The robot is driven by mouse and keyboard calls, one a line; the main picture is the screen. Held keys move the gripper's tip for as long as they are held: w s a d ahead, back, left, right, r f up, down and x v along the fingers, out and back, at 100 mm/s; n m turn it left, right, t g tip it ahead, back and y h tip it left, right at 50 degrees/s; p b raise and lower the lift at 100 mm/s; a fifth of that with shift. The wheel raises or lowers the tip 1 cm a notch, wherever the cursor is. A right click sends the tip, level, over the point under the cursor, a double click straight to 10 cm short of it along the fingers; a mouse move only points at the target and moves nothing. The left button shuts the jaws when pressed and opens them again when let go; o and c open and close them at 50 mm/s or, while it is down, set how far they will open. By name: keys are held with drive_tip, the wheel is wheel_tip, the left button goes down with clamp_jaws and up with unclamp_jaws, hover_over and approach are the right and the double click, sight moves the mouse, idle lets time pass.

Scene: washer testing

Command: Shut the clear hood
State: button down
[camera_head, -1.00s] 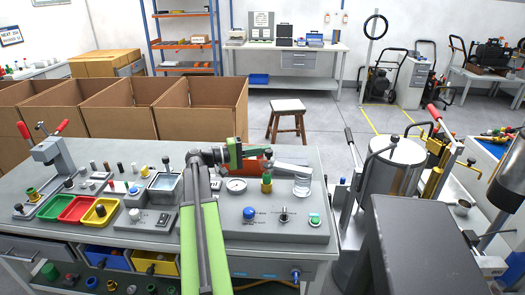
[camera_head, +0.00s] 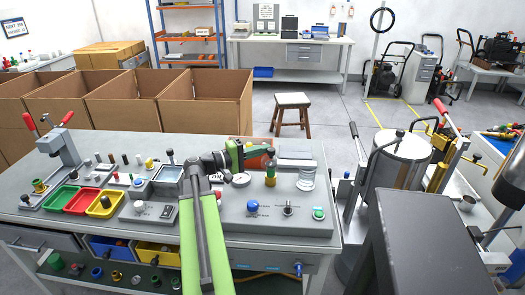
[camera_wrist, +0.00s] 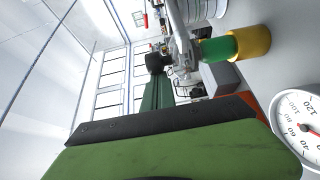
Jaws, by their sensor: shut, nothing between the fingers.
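My gripper (camera_head: 262,153) is shut and empty, pointing right above the back of the bench's control panel. A clear cylinder (camera_head: 306,179) stands upright at the panel's right end. A pale flat piece (camera_head: 296,156) shows just behind and above it, right of my gripper; I cannot tell for certain which part is the clear hood. In the wrist view my green gripper body (camera_wrist: 170,155) fills the lower part, and the clear cylinder (camera_wrist: 202,8) is partly cut off at the top. Contact between gripper and hood is not visible.
A round gauge (camera_head: 241,179) and a green-and-yellow fitting (camera_head: 270,174) stand close under my gripper. The fitting also shows in the wrist view (camera_wrist: 230,47). Cardboard boxes (camera_head: 205,108) are behind the bench. A large metal cylinder (camera_head: 398,165) with clamps stands at the right.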

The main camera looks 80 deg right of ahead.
drive_tip(key=w+a, duration=0.3)
drive_tip(key=w, duration=0.6)
